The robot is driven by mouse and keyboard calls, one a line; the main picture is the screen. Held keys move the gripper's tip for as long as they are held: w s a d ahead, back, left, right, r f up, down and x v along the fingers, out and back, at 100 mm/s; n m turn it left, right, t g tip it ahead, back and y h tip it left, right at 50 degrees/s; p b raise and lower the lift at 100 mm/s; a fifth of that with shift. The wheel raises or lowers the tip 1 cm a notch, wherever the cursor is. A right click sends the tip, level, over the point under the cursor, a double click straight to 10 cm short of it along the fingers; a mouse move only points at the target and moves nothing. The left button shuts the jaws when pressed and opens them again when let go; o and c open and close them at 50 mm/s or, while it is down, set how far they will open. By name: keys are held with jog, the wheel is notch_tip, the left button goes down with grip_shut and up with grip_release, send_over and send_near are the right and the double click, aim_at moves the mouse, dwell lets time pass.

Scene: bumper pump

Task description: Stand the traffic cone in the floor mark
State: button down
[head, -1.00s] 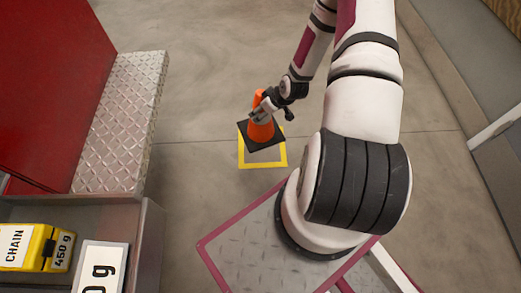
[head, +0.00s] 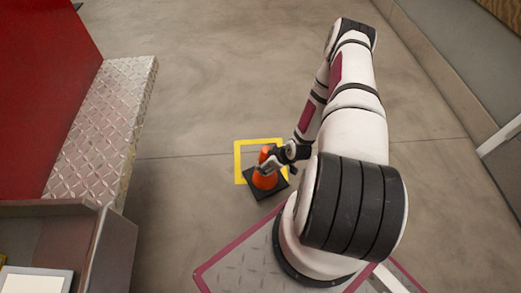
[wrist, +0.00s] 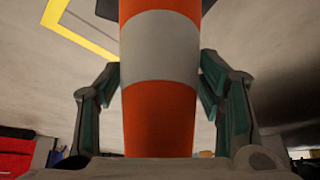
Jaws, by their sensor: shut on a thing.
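The orange traffic cone (head: 265,181) with its black square base (head: 277,188) is near my base in the head view. My gripper (head: 269,164) is shut on its upper part. In the wrist view the cone (wrist: 160,120), orange with a white band, stands between the two fingers (wrist: 160,90). The floor mark (head: 239,158) is a yellow square outline. The cone's base overlaps the mark's near right part and sticks out past its near edge. I cannot tell whether the base touches the floor. Part of the yellow outline (wrist: 85,35) shows at the upper left of the wrist view.
A red body with a diamond-plate step (head: 100,125) is at the left. A grey open bin (head: 85,240) is at the lower left. The floor (head: 200,70) beyond the mark is clear. A wall edge (head: 440,80) runs along the right.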

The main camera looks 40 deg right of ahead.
jog(key=w+d+f+b, duration=0.2)
jog(key=w+d+b, duration=0.1)
jog(key=w, duration=0.3)
jog(key=w+d+f+b, duration=0.2)
jog(key=w+d+b, duration=0.1)
jog(key=w, duration=0.3)
jog(key=shift+w+d+f+b, duration=0.25)
jog(key=shift+f+b, duration=0.1)
jog(key=shift+b, duration=0.2)
jog(key=shift+c, duration=2.2)
grip_release()
